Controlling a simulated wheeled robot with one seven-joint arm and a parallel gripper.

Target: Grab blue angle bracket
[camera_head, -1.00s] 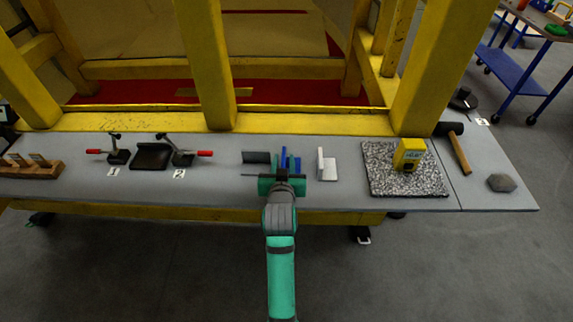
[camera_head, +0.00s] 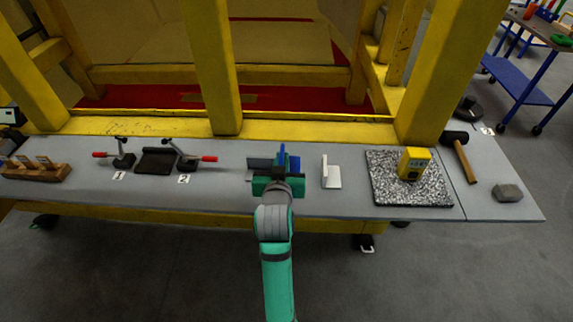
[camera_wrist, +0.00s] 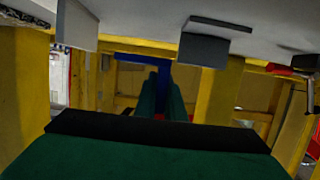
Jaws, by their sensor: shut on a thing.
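The blue angle bracket (camera_head: 282,150) is at the far end of my gripper (camera_head: 279,170), over the middle of the grey table. In the head view my gripper hides its lower part. In the wrist view, where the scene looks upside down, the blue bracket (camera_wrist: 143,58) lies across the tips of my two green fingers (camera_wrist: 160,80). The fingers are shut on it. I cannot tell how far it is above the tabletop.
A white bracket (camera_head: 331,173) stands to the right. Clamps (camera_head: 186,161) lie further left. A speckled mat (camera_head: 385,190) bears a yellow box (camera_head: 413,163). Yellow posts (camera_head: 211,65) rise behind the table.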

